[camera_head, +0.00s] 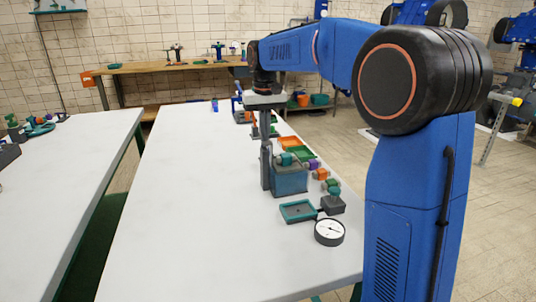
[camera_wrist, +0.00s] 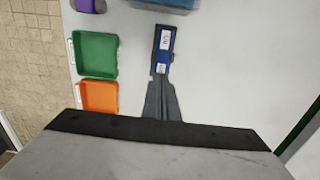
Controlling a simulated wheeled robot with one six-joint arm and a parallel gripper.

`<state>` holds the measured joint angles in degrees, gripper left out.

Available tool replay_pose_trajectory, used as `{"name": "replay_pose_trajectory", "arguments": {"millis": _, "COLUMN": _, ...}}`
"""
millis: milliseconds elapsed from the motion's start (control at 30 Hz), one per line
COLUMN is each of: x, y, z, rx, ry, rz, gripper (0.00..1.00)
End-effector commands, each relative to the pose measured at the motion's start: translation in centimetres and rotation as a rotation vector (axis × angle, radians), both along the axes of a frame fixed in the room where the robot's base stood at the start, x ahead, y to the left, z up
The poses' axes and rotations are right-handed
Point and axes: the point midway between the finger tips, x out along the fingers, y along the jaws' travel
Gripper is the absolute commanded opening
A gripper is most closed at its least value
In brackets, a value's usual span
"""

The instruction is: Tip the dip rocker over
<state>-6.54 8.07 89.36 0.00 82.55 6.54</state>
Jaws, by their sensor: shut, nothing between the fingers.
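The dip rocker (camera_wrist: 164,48) shows in the wrist view as a blue paddle with two white labels in a narrow dark housing. The label text is too small to read. In the head view a tall dark grey post (camera_head: 266,170), apparently its stand, rises beside a teal box. My gripper (camera_wrist: 161,78) is shut and empty, with its fingertips at the rocker's near end in the wrist view. I cannot tell whether they touch it. In the head view my gripper (camera_head: 265,136) hangs pointing down over the post. The rocker's face is not clear there.
A teal box (camera_head: 290,181) stands right of the post. Green (camera_wrist: 95,55) and orange (camera_wrist: 98,96) trays lie left in the wrist view. A teal tray (camera_head: 298,211) and round gauge (camera_head: 329,232) lie nearer. The white table (camera_head: 190,200) is clear to the left.

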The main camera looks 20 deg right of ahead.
Motion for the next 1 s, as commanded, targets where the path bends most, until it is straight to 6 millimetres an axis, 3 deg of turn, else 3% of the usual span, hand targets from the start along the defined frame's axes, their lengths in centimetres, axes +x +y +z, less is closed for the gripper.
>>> {"name": "replay_pose_trajectory", "arguments": {"millis": 1000, "x": -0.1, "y": 0.0, "z": -2.3, "rx": 0.000, "ry": 0.004, "rz": 0.000, "gripper": 0.00}}
